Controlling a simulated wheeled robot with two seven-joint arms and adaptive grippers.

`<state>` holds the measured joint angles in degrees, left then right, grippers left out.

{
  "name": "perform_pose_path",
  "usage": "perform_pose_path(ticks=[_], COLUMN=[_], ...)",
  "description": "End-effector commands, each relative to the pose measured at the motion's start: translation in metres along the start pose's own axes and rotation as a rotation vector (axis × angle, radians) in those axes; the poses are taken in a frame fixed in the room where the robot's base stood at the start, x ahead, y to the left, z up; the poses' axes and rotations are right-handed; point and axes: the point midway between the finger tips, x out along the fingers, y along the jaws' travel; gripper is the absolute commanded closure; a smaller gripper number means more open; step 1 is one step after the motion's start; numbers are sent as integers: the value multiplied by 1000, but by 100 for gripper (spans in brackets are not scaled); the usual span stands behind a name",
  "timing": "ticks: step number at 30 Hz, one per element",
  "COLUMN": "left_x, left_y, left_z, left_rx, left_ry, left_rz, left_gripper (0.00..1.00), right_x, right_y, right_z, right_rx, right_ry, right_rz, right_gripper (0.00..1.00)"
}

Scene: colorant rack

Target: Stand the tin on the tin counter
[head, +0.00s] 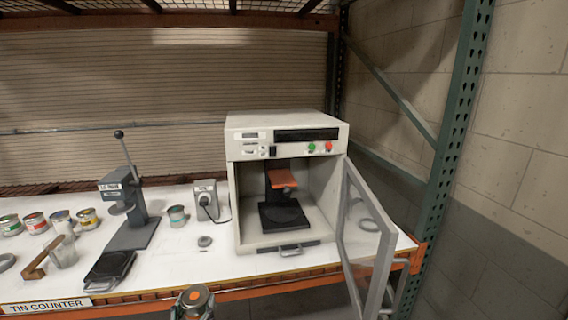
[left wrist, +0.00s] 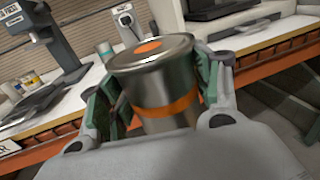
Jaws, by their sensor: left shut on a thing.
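My left gripper (head: 193,308) is at the bottom of the head view, in front of the counter's front edge. It is shut on a metal tin (left wrist: 155,78) with an orange band and an orange spot on its lid. The tin (head: 194,297) is upright in the head view and looks slightly tilted in the left wrist view, with green finger pads on both sides. The tin counter (head: 190,262) is a white surface with an orange front beam. A "TIN COUNTER" label (head: 46,306) is on its front left. My right gripper is not in view.
A white cabinet machine (head: 290,134) stands on the right with its glass door (head: 362,240) open past the counter edge. A lever press (head: 128,200), a black pad (head: 108,268), a small tin (head: 177,215) and several paint tins (head: 36,222) occupy the left.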

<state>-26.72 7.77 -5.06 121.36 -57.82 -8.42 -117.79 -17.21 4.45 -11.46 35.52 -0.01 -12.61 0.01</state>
Motion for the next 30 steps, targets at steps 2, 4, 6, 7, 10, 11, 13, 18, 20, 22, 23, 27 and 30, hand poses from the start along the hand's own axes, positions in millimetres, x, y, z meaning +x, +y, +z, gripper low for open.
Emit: perform_pose_path(ticks=[2, 4, 6, 7, 10, 11, 13, 18, 20, 22, 23, 27, 30], left_x=[8, 12, 16, 17, 19, 20, 20, 20, 20, 20, 20, 20, 20], left_y=[-8, -14, -18, -19, -22, -23, -24, -24, -24, -24, -24, -24, -23], left_z=[0, -1, -2, -2, -3, -3, -3, -3, -3, -3, -3, -3, -3], left_rx=[-4, -2, -1, -1, -1, 0, 0, 0, 0, 0, 0, 1, 1], left_ry=[-2, -2, -1, -1, -2, -2, -2, -1, -1, -1, -1, -2, -2], left_rz=[7, 10, 13, 13, 15, 15, 16, 15, 15, 15, 15, 15, 17], left_gripper=[83, 83, 83, 83, 83, 83, 83, 83, 83, 83, 83, 83, 83], right_x=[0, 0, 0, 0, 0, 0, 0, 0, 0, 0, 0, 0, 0], right_y=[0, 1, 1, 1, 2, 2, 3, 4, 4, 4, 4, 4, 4], right_z=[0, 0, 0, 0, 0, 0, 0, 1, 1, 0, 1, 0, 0], right_rx=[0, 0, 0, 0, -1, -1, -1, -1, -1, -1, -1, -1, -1], right_ry=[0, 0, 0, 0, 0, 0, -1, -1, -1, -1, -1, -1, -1], right_rz=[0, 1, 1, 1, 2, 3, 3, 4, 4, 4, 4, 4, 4], right_gripper=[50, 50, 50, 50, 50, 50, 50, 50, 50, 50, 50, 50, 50])
